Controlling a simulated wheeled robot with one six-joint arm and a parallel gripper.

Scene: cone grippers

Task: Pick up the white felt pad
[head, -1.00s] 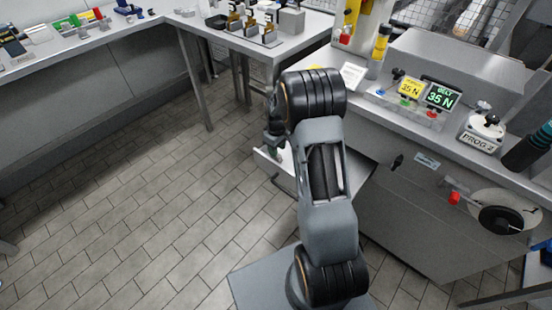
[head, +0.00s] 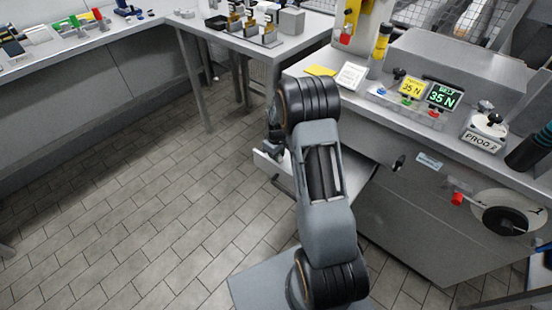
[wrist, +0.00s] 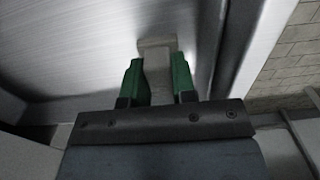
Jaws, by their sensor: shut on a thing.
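The white felt pad (wrist: 157,48) shows in the wrist view as a pale, greyish block between the green fingers of my gripper (wrist: 158,66). The fingers are shut on it, one on each side, and its far end sticks out past them. The gripper is inside an open metal drawer (wrist: 75,50), over its bare floor. I cannot tell whether the pad touches the floor. In the head view the pad is hidden, and my arm covers most of the gripper and the drawer.
The drawer's right wall (wrist: 238,50) runs close beside the gripper. Above the drawer, the grey machine bench (head: 376,108) carries a yellow pad (head: 320,71), a white card (head: 351,76) and two displays reading 35 N. Tiled floor to the left is clear.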

